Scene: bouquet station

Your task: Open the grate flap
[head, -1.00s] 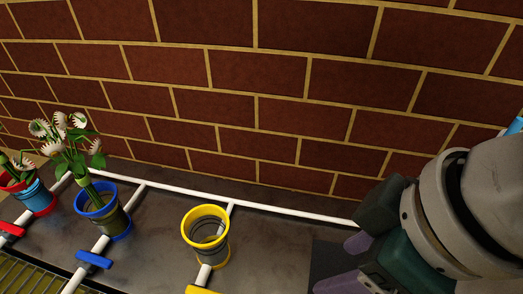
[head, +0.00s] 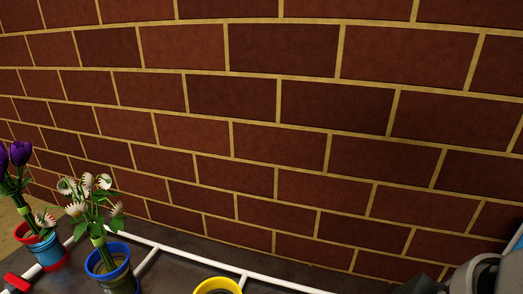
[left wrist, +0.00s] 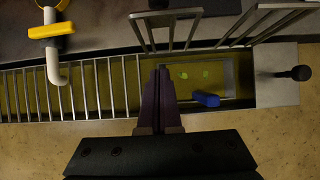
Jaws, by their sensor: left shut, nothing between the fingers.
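In the left wrist view a metal grate (left wrist: 72,92) with upright bars covers the left of a long olive recess. Right of it, the recess lies uncovered. Barred metal pieces stand raised along its far edge, one at the middle (left wrist: 165,14) and one at the right (left wrist: 265,8); they look like the grate flap standing up, though the top is cut off. My left gripper (left wrist: 160,70) is shut and empty, its purple fingers over the uncovered part's left end, short of the raised bars. My right gripper's fingers are outside the head view; only part of that arm shows at lower right.
A blue piece (left wrist: 206,98) is at the recess's near side. A yellow-handled white pipe (left wrist: 52,31) bends over the grate. Pots with white flowers (head: 88,190), purple flowers (head: 20,155) and a yellow-rimmed pot (head: 218,286) stand by the brick wall.

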